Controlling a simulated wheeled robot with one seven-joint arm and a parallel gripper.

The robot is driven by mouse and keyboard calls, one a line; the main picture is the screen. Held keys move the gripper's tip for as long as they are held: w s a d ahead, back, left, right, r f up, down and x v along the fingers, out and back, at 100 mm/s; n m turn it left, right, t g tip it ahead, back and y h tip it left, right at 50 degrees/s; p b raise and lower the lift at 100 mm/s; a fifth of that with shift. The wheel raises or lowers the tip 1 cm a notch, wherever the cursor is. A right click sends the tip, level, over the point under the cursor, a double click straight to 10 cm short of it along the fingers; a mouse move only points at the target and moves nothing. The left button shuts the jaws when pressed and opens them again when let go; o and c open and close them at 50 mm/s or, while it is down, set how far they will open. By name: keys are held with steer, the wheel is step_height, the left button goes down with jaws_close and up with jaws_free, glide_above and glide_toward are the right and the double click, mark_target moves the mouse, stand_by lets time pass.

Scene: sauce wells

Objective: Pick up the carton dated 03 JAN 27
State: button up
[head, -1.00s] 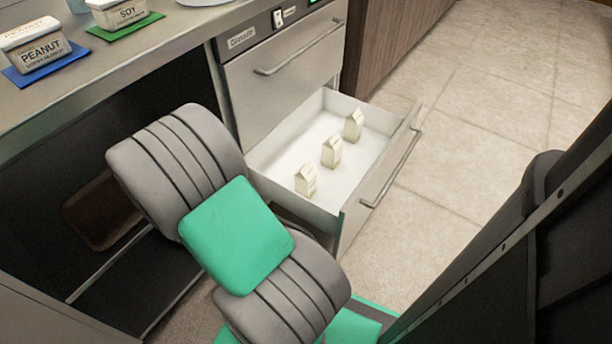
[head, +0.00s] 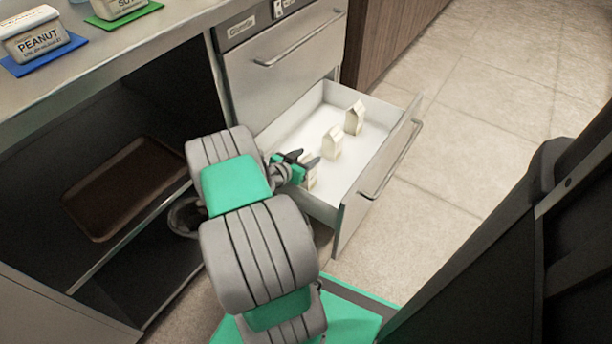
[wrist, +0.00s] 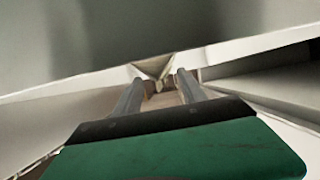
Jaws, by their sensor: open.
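Three small cream gable-top cartons stand upright in a row in the open white drawer (head: 370,165). The far carton (head: 354,120) and the middle carton (head: 332,145) are in full view, apart from each other. The near carton (head: 311,177) is partly hidden behind my gripper (head: 303,161). No date can be read on any carton. My gripper is open, over the drawer's near end at the near carton's top. In the wrist view a pale folded carton top (wrist: 153,66) shows at the tips of my gripper (wrist: 158,80); I cannot tell whether the fingers touch it.
The drawer front with its handle (head: 392,160) stands pulled out to the right. A closed drawer (head: 285,75) is above. A brown tray (head: 125,190) lies on the open shelf at left. A peanut tub (head: 38,40) sits on the counter. The tiled floor at right is clear.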

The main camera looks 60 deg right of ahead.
steer(key=shift+c, duration=0.3)
jaws_close()
steer(key=shift+a+f, duration=0.15)
stand_by(0.8)
